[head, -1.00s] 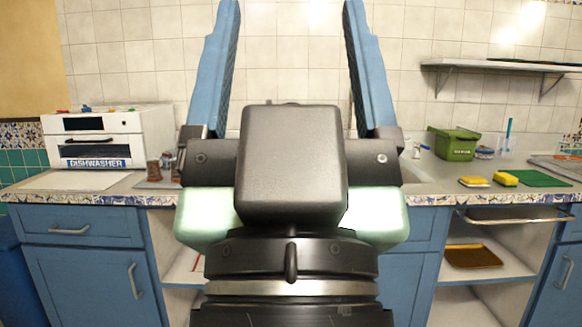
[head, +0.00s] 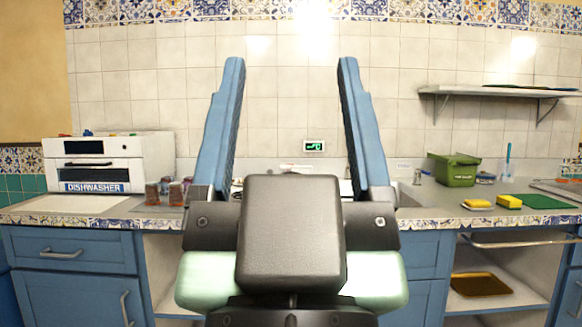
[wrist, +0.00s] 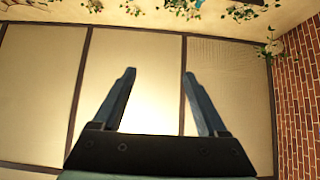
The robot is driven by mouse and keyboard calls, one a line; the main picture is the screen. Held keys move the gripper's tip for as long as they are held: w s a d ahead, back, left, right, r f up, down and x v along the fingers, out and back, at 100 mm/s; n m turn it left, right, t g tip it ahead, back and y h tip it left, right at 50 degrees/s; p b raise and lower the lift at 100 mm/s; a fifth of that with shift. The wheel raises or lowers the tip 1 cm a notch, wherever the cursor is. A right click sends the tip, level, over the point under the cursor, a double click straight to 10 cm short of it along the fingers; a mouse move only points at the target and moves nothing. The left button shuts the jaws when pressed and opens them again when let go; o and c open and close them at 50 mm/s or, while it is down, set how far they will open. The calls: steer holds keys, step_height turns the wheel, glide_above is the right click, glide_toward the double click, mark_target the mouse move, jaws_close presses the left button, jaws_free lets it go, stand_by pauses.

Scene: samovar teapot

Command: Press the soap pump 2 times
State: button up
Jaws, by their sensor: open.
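My gripper (head: 291,62) is open and empty in the middle of the head view, its two blue fingers pointing up in front of the tiled wall. In the wrist view the open fingers (wrist: 159,73) have nothing between them. I cannot pick out a soap pump in either view. My gripper hides much of the middle of the counter (head: 435,197), including most of the sink area. A small grey upright thing (head: 417,176) stands just right of my gripper, too small to tell what it is.
A white dishwasher box (head: 95,165) and small reddish jars (head: 152,193) stand on the left. A green bin (head: 455,169), yellow sponges (head: 508,201) and a green mat (head: 545,202) are on the right, under a wall shelf (head: 495,91). The wrist view shows pale panels (wrist: 230,75) and brick (wrist: 300,80).

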jaws_close()
stand_by(1.5)
